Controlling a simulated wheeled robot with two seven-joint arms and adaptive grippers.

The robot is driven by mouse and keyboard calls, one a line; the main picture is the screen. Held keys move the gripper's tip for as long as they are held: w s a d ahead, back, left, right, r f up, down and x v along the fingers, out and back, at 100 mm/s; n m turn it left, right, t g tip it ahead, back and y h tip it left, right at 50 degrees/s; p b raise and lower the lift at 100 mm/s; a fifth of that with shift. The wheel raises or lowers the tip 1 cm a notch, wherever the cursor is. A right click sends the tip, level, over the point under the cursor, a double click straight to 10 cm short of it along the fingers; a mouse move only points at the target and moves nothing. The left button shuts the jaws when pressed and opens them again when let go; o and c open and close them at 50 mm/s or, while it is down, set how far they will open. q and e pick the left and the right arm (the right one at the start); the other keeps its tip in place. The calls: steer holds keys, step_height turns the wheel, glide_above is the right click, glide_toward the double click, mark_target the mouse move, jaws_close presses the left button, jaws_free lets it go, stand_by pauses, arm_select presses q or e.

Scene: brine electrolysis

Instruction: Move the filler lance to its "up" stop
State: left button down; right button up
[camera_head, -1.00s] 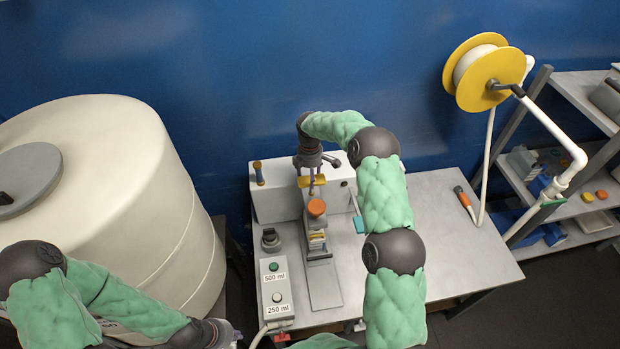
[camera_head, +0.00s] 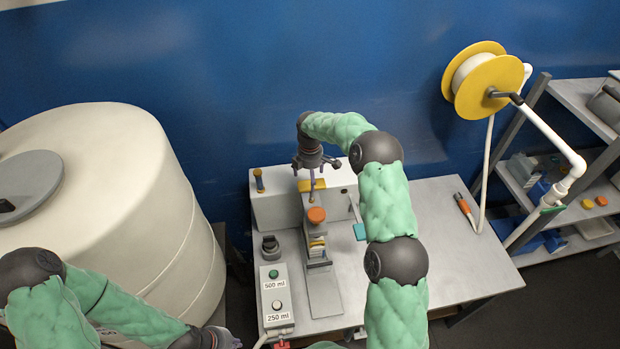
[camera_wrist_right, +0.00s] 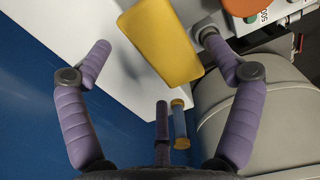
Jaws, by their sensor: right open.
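The yellow block (camera_head: 312,185), which I take for the filler lance's handle, stands out from the front of the white filler housing (camera_head: 270,208), above an orange cap (camera_head: 316,215). My right gripper (camera_head: 312,170) is over the block from above. In the right wrist view the yellow block (camera_wrist_right: 160,40) lies between the spread purple fingers of the right gripper (camera_wrist_right: 154,44), with gaps on both sides. The lance's lower end is hard to make out. My left gripper (camera_head: 227,339) is low at the bottom edge, partly cut off, away from the filler.
A control box (camera_head: 276,298) with 500 ml and 250 ml buttons stands left of the filler. A big cream tank (camera_head: 150,190) is at left. A yellow hose reel (camera_head: 487,80) and shelves (camera_head: 585,105) are at right. The bench's right part (camera_head: 450,255) is mostly clear.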

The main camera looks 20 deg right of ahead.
step_height(320, 180, up, 11)
stand_by(0.3)
steer(key=shift+f, duration=0.15)
stand_by(0.4)
